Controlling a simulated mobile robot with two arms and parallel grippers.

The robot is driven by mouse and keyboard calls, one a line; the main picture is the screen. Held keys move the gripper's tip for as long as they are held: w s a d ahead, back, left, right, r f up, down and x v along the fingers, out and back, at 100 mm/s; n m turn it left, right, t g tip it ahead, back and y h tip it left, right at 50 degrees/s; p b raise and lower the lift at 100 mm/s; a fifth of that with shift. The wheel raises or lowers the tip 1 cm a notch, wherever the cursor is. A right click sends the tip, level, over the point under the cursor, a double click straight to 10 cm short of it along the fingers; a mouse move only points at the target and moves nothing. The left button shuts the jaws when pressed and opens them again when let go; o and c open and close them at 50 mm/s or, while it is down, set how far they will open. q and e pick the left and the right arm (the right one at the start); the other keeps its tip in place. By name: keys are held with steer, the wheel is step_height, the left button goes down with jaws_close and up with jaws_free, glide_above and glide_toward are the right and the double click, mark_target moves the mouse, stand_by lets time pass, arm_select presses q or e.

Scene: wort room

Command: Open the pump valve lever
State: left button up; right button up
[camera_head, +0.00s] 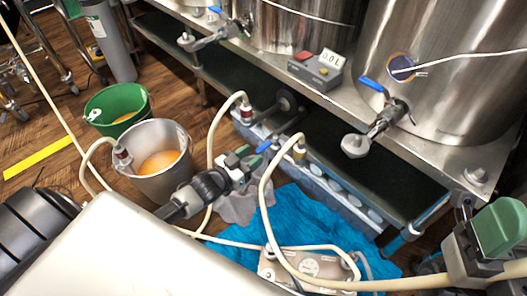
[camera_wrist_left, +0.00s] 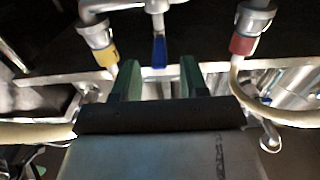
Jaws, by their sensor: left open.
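The blue valve lever (camera_head: 264,146) is by the lower shelf under the kettles. In the left wrist view the blue lever (camera_wrist_left: 159,50) hangs down just beyond the fingertips, in line with the gap between them. My left gripper (camera_head: 244,157) is open, its green fingers (camera_wrist_left: 160,75) apart with nothing between them. In the head view it is just left of the lever, and I cannot tell whether it touches. The lever's pipe has a yellow-banded hose fitting (camera_wrist_left: 105,50) on one side and a red-banded one (camera_wrist_left: 243,43) on the other.
Pale hoses (camera_head: 266,200) loop around the lever. A metal bucket (camera_head: 184,180) and a green bucket (camera_head: 142,108) stand at left. A blue cloth (camera_head: 315,215) lies below. Another blue valve lever (camera_head: 372,85) is on the right kettle (camera_head: 450,70).

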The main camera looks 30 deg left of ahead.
mark_target(262, 148)
arm_select(q)
steer(key=shift+b+x, duration=0.65)
steer(key=shift+x, duration=1.55)
steer(key=shift+c, duration=0.2)
steer(key=shift+d, duration=0.1)
jaws_close()
